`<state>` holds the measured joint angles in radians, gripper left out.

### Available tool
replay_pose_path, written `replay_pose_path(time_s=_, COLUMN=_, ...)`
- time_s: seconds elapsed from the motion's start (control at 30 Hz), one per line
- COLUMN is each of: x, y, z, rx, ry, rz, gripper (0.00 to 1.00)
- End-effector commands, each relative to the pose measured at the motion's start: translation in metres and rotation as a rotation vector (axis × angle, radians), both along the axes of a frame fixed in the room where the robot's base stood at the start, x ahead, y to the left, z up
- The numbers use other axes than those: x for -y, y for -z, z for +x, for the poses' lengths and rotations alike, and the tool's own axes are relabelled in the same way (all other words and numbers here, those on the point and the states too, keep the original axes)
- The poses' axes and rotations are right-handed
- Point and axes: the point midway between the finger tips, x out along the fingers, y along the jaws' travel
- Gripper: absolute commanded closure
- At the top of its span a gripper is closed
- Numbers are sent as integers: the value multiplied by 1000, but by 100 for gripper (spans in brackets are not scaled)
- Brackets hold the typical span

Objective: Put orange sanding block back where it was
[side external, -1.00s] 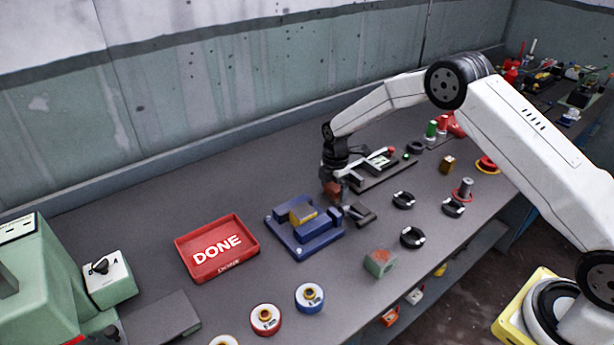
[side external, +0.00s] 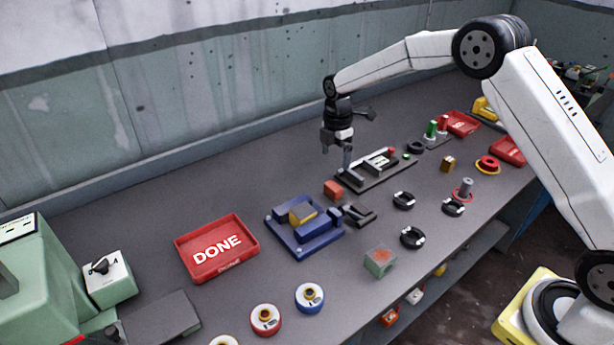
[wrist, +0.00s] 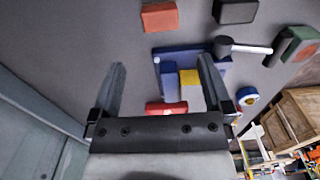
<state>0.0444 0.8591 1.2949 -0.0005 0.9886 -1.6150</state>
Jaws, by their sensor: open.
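The orange sanding block (side external: 333,190) lies on the grey bench, just behind the blue fixture (side external: 290,242) and in front of the dark flat rack (side external: 372,172). In the wrist view the block (wrist: 158,16) is at the top edge, beyond my fingertips and apart from them. My gripper (side external: 339,160) hangs above the bench over the block's area, clear of it. It also shows in the wrist view (wrist: 160,68), with its two fingers spread and nothing between them.
A red DONE tray (side external: 217,248) stands left of the blue fixture. A dark clamp-like part (side external: 359,215) and a green block with an orange top (side external: 380,262) lie to the right. Several black rings lie farther right. The bench behind the tray is clear.

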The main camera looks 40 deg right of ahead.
Motion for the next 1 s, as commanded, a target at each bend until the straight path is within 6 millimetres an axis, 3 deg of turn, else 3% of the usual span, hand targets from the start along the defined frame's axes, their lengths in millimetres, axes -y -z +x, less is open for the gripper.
replay_pose_path(time_s=0.2, x=0, y=-12, z=0, rx=1, ry=0, rz=0, gripper=0)
replay_pose_path(time_s=0.8, x=0, y=-13, z=0, rx=1, ry=4, rz=0, gripper=0)
replay_pose_path(time_s=1.0, x=-2, y=-17, z=-9, rx=10, ry=70, rz=0, gripper=0)
